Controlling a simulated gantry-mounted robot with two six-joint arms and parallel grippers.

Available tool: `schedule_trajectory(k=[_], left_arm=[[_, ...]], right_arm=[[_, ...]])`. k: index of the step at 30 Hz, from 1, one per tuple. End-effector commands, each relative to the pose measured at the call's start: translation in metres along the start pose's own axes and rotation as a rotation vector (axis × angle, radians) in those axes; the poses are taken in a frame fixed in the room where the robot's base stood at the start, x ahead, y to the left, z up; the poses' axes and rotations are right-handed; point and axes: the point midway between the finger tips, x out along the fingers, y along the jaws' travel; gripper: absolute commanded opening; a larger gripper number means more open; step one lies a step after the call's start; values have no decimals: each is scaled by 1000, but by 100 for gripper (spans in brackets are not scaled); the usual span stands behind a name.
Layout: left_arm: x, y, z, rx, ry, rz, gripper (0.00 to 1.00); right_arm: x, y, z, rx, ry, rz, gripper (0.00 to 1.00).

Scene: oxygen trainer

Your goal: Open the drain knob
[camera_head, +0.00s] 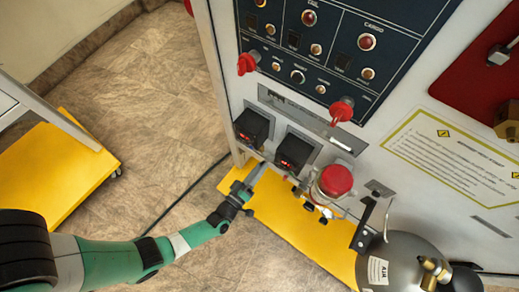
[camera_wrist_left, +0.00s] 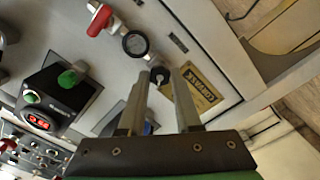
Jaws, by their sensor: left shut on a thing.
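In the left wrist view, a small dark round knob (camera_wrist_left: 159,74), likely the drain knob, sits between my two finger ends, beside a yellow label (camera_wrist_left: 200,88). My left gripper (camera_head: 257,172) reaches to the lower left corner of the cabinet in the head view; its fingers also show in the left wrist view (camera_wrist_left: 159,86). They are shut on the knob, one finger on each side. In the head view the knob is hidden or too small to make out. My right gripper is not in view.
A round gauge (camera_wrist_left: 135,43) and a red-handled valve (camera_wrist_left: 100,20) sit near the knob. A box with a green knob (camera_wrist_left: 69,78) is at the left. In the head view, a red-capped part (camera_head: 336,180) and a metal cylinder (camera_head: 405,262) stand to the right.

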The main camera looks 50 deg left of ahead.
Motion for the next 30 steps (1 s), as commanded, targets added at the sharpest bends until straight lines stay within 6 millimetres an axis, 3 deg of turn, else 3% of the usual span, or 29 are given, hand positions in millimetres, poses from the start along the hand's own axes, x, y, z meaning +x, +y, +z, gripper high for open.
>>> schedule_trajectory(k=[30], left_arm=[[0,0,0,-962,-1,1,0]], right_arm=[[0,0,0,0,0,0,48]])
